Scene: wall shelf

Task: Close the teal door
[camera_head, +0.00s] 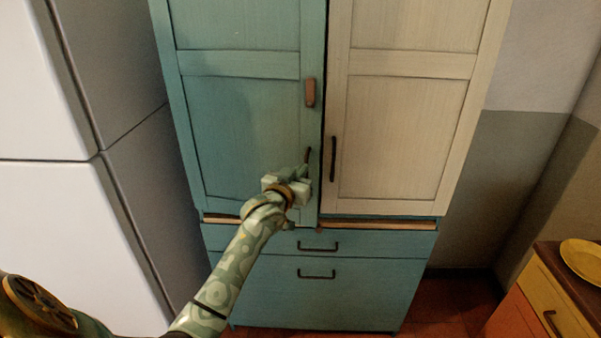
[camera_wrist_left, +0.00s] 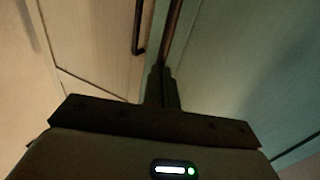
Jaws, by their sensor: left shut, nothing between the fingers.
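The teal door (camera_head: 240,120) is the left door of the tall cabinet in the head view. It stands slightly ajar: its lower right corner juts over the ledge, and a dark gap runs along its right edge. Its small dark handle (camera_head: 307,156) is partly hidden by my gripper. My left gripper (camera_head: 306,178) is shut and empty, in front of the door's lower right part; I cannot tell if it touches. In the left wrist view, the shut fingers (camera_wrist_left: 163,86) point at the seam, with the teal door (camera_wrist_left: 250,70) on the right. My right gripper is not in view.
The cream door (camera_head: 400,120) beside it looks closed and has a dark handle (camera_head: 333,158). Teal drawers (camera_head: 350,246) sit below. A white fridge-like unit (camera_head: 50,230) stands close on the left. A low yellow and orange cabinet (camera_head: 540,300) with a yellow plate (camera_head: 583,258) is at right.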

